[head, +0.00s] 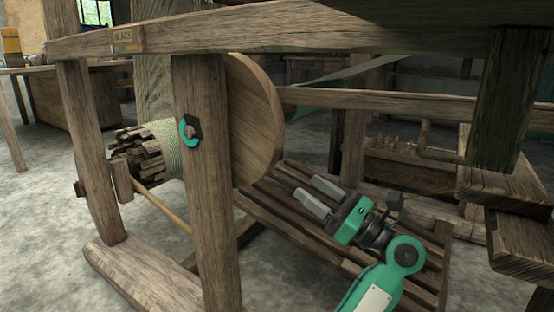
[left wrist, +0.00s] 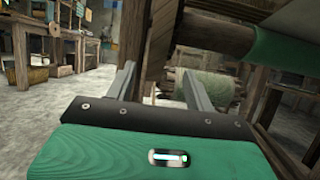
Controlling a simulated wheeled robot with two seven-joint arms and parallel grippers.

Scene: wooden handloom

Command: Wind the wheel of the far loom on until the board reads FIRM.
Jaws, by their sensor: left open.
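The wooden wheel (head: 258,120) is a large upright disc behind the loom's front post in the head view. That post hides part of it. My right gripper is not in view.
A roller wound with pale thread (head: 166,145) lies left of the front post (head: 205,190). The slatted treadles (head: 290,225) slope beneath my gripper. A bench (head: 500,185) stands at the right. A green cloth roll (left wrist: 285,45) shows in the left wrist view.

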